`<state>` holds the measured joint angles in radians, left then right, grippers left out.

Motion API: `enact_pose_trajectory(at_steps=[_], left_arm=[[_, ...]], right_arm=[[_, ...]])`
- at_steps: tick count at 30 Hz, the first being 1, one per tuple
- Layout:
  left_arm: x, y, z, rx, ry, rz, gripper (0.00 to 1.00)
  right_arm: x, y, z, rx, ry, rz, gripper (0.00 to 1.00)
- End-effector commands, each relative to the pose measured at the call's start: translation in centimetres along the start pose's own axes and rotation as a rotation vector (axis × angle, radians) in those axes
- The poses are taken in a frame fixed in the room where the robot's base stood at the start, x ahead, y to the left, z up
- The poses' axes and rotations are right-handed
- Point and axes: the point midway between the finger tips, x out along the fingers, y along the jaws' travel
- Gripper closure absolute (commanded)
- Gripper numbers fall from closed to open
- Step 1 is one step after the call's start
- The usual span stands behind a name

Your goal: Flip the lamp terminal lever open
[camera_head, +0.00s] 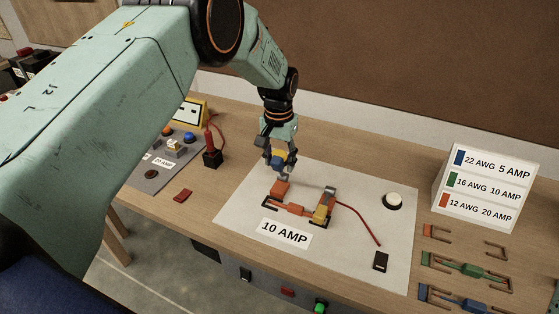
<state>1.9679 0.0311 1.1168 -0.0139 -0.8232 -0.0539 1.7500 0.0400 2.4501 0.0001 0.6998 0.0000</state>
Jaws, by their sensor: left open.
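A white board (340,257) on the wooden bench bears two terminals joined by an orange piece (293,209). The left terminal has an orange block-like lever (281,187). The right terminal (322,205) is orange and yellowish with a grey upright part, and a red wire runs from it. A white round lamp (393,200) on a black base stands at the board's right. I cannot tell for certain which terminal is the lamp's. My left gripper (281,168) is open, pointing down just above the left terminal's lever; contact is unclear. My right gripper is not in view.
A "10 AMP" label (284,234) lies in front of the terminals. A black switch-like block (381,261) sits front right. A white wire chart (487,186) stands right, with coloured connector pieces before it. A grey button panel (157,172) and a black block with red probe (212,158) stand left.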

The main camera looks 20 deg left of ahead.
Motion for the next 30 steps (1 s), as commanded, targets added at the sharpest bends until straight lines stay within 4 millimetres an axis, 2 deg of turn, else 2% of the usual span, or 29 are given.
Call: enact_pose_trajectory(at_steps=[9, 15, 21, 30], left_arm=[[-6.4, 0.0, -0.1, 0.0, 0.005, 0.0, 0.51], [-9.6, 0.0, 0.0, 0.0, 0.002, 0.0, 0.51], [-11.1, 0.0, 0.0, 0.0, 0.0, 0.0, 0.51], [-11.2, 0.0, 0.0, 0.0, 0.001, 0.0, 0.51]], right_arm=[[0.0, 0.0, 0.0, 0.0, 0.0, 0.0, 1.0], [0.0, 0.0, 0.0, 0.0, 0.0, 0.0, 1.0], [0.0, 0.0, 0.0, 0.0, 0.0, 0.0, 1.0], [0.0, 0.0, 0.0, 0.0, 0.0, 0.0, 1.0]])
